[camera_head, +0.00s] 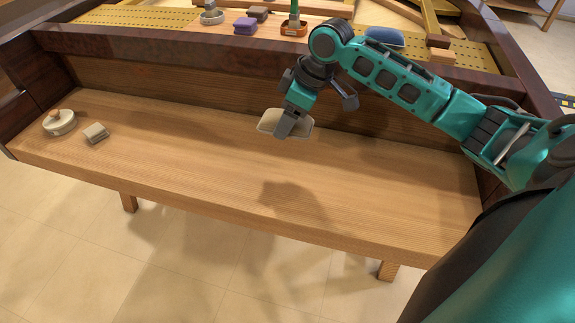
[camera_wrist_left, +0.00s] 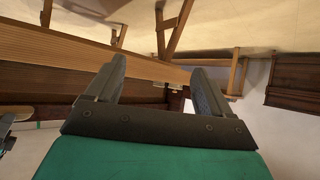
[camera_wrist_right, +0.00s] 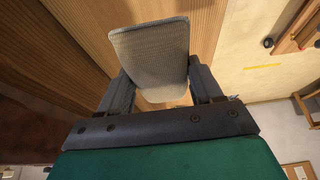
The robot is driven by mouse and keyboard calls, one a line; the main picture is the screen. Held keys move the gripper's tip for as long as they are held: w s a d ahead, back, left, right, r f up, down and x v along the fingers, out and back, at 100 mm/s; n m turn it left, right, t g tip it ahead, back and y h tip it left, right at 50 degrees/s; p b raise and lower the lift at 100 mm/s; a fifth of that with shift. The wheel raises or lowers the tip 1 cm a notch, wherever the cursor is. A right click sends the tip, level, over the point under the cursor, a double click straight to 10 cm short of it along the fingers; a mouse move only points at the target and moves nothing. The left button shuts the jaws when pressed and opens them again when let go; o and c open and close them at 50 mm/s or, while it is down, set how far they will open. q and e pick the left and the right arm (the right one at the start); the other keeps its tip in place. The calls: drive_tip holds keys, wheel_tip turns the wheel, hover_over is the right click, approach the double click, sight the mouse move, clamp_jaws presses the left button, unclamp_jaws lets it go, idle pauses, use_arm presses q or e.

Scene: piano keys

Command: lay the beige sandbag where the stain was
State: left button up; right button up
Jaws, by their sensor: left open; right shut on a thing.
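The beige sandbag (camera_head: 270,122) is held by my right gripper (camera_head: 286,131) above the wooden keybed, near its back edge. In the right wrist view the sandbag (camera_wrist_right: 152,55) sits as a flat beige pad between the two fingers (camera_wrist_right: 165,88), which are shut on it. Its shadow falls on the bare wood below and to the right, so it is apart from the surface. No stain shows on the wood. My left gripper (camera_wrist_left: 156,85) is open and empty in the left wrist view; it does not show in the head view.
A round cream container (camera_head: 60,123) and a small beige-grey block (camera_head: 95,132) stand at the keybed's left end. The keybed's middle (camera_head: 220,165) is clear.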

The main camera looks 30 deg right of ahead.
drive_tip(key=b, duration=0.2)
hover_over(282, 172)
drive_tip(key=s+d, duration=0.1)
wheel_tip(282, 172, down, 10)
drive_tip(key=shift+r, duration=0.25)
drive_tip(key=shift+f, duration=0.5)
wheel_tip(282, 172, down, 4)
drive_tip(key=shift+r+b, duration=0.1)
drive_tip(key=shift+b, duration=0.3)
use_arm(q)
drive_tip(key=shift+w+d+f, duration=0.15)
drive_tip(key=shift+w+d, duration=0.5)
drive_tip(key=shift+d, duration=0.15)
use_arm(e)
drive_tip(key=o, duration=1.3)
drive_tip(key=shift+o, duration=0.2)
use_arm(q)
drive_tip(key=shift+a, duration=0.1)
